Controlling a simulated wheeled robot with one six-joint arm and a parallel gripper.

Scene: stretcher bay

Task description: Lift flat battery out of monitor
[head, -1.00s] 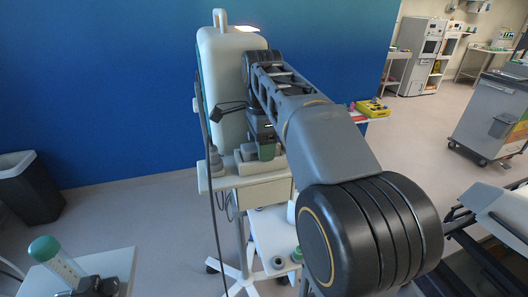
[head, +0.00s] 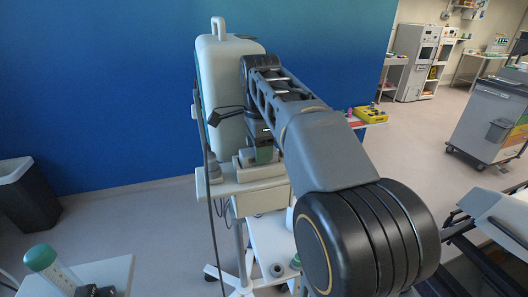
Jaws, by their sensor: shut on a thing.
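The monitor (head: 222,85) is a tall pale casing with a top handle, standing on a wheeled cart against the blue wall. My gripper (head: 262,144) points down in front of the monitor's right side, partly hidden by my arm. Only a small part of the block shows. It is at a pale holder (head: 246,158) on the cart's shelf (head: 222,188). I cannot tell whether the block is still seated or clear of it.
A dark cable (head: 212,230) hangs down the cart's left side. A lower white shelf (head: 262,236) holds small bottles. A yellow device (head: 371,113) sits on a surface to the right. A grey bin (head: 28,195) stands left. A stretcher edge (head: 480,255) is at lower right.

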